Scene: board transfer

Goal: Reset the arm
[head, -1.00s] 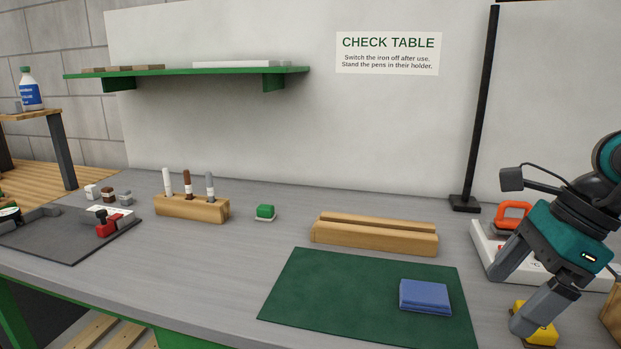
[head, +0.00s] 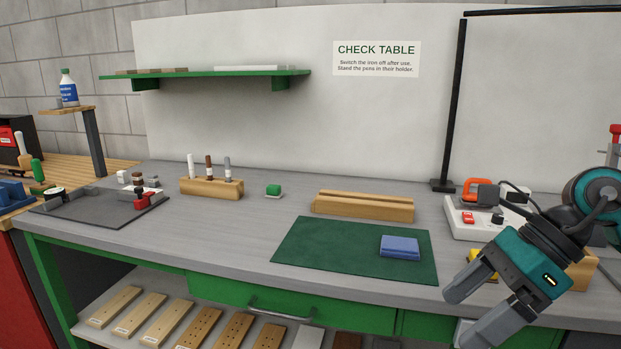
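One of my arms comes in from the right in the head view. Its gripper, my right gripper (head: 474,310), has its two grey fingers spread apart with nothing between them. It hangs in front of the table's front edge at the right, to the right of the green mat (head: 330,258). A yellow object (head: 484,268) is partly hidden behind the upper finger. My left gripper is not in view.
On the grey table (head: 225,233) are a blue folded cloth (head: 400,246), a slotted wooden block (head: 362,205), a pen holder (head: 211,188) with three pens and a dark tray (head: 90,212). A white unit (head: 466,230) stands right. Several drilled boards (head: 160,326) lie on the shelf below.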

